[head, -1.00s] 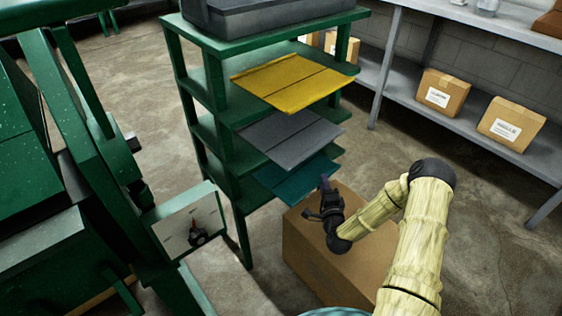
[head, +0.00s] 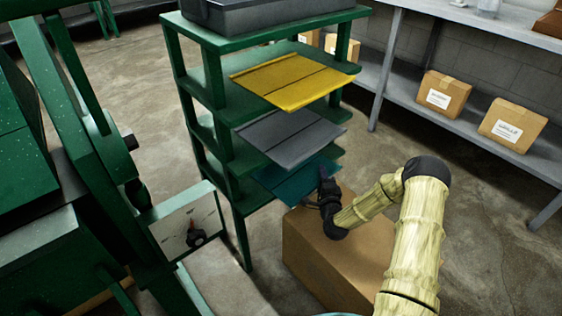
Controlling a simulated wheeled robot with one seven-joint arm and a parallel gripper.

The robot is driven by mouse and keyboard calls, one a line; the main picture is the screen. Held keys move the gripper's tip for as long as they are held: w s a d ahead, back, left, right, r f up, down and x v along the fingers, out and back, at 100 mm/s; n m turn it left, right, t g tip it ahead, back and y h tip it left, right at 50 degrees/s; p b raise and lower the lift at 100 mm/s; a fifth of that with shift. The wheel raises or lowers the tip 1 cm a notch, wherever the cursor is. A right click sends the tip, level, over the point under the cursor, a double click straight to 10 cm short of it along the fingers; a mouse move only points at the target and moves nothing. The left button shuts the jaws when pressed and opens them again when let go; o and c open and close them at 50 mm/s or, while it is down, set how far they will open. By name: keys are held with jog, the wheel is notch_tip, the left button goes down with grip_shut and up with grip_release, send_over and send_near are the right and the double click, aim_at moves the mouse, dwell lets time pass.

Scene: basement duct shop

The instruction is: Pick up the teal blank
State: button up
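The teal blank (head: 290,183) is a flat sheet on the lowest visible shelf of the green rack, below the grey and yellow sheets. Its front part juts out past the shelf edge toward my arm. My gripper (head: 324,178) is at the sheet's right front edge, with its dark fingers pointing up and toward the rack. The fingers are small and dark here, so I cannot tell whether they are apart or closed on the sheet's edge.
A grey sheet (head: 290,137) and a yellow sheet (head: 292,80) jut out from the shelves above. A large cardboard box (head: 330,260) stands below my gripper. A green machine (head: 60,170) fills the left. Grey shelving (head: 480,110) with small boxes is at the right.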

grip_shut()
dwell(0.3)
jog(key=shift+r+p, duration=0.35)
jog(key=shift+r, duration=0.25)
notch_tip(320, 180, up, 3)
jog(key=shift+f+p, duration=0.2)
jog(key=shift+p, duration=0.4)
jog(key=s+p, duration=0.2)
jog(key=s, duration=1.6)
jog(key=shift+d+f+p, duration=0.15)
jog(key=shift+d+p, duration=0.15)
jog(key=shift+p, duration=0.05)
